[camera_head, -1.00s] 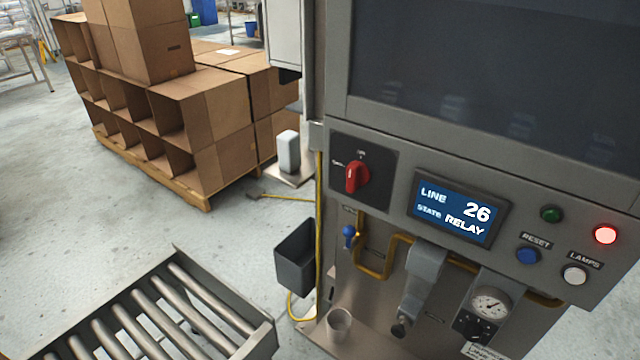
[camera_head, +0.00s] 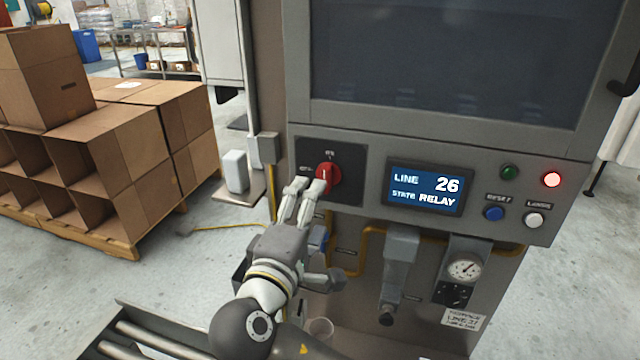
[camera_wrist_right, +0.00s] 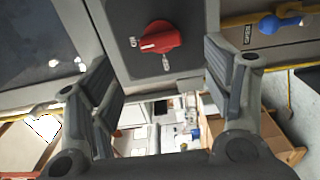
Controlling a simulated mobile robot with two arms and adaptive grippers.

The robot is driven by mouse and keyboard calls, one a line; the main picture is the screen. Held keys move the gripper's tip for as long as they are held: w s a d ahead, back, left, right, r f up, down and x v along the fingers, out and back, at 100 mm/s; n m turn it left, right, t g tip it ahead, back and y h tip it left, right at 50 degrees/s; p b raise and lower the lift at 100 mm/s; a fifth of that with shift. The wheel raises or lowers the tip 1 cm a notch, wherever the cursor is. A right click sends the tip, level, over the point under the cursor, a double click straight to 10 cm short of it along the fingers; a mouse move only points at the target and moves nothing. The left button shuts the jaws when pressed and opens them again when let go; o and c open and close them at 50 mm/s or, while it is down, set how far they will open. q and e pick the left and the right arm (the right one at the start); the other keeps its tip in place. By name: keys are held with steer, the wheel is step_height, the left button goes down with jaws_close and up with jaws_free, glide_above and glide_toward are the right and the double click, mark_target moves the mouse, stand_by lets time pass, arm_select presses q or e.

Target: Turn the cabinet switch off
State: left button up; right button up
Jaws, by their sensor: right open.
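The cabinet switch is a red rotary knob (camera_head: 328,177) on a dark square plate (camera_head: 349,157) at the left of the control panel. In the right wrist view the knob (camera_wrist_right: 160,38) lies nearly crosswise, with a white mark at its left end. The small labels on the plate are too blurred to read surely. My right gripper (camera_head: 307,187) reaches up from below at the knob's lower left. Its two fingers (camera_wrist_right: 162,72) are open and spread apart, with nothing between them. The knob shows ahead of the gap; contact is not visible. My left gripper is not in view.
Beside the switch is a screen (camera_head: 426,187) reading LINE 26, STATE RELAY. Right of it are a green button (camera_head: 509,172), a lit red lamp (camera_head: 552,179), a blue button (camera_head: 494,213) and a white button (camera_head: 534,220). A yellow pipe (camera_head: 366,246) and gauge (camera_head: 464,269) sit below.

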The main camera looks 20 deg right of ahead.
mark_target(327, 178)
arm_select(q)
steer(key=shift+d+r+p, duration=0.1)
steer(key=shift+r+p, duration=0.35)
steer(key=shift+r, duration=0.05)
arm_select(e)
steer(key=x, duration=0.9)
steer(key=shift+s, duration=0.1)
